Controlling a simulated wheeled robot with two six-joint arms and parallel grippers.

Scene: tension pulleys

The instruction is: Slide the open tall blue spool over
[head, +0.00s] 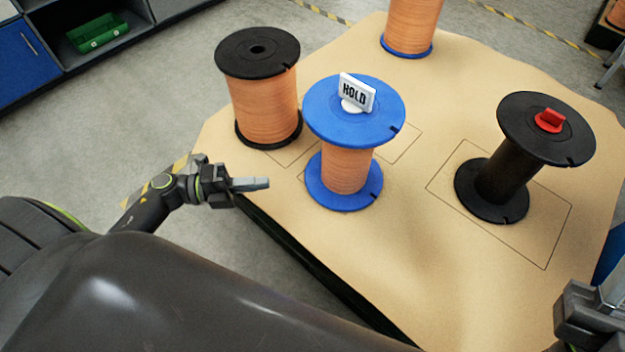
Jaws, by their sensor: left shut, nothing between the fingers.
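A blue-flanged spool (343,173) with orange winding stands upright near the table's front edge. A white "HOLD" tag (356,93) sits on its top flange. Another blue-flanged spool (411,25) with orange winding stands at the back; its top is cut off by the picture edge, so I cannot tell whether it is open. My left gripper (262,184) is shut and empty, at the table's front left edge, left of the tagged spool and apart from it. My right gripper (592,318) shows only in part at the bottom right corner; its fingers are not clear.
A black-flanged spool (265,95) with orange winding and an open centre hole stands at the left. A black spool (505,170) with a red knob (549,120) stands at the right inside an outlined rectangle. The tan tabletop (430,270) is clear at the front middle.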

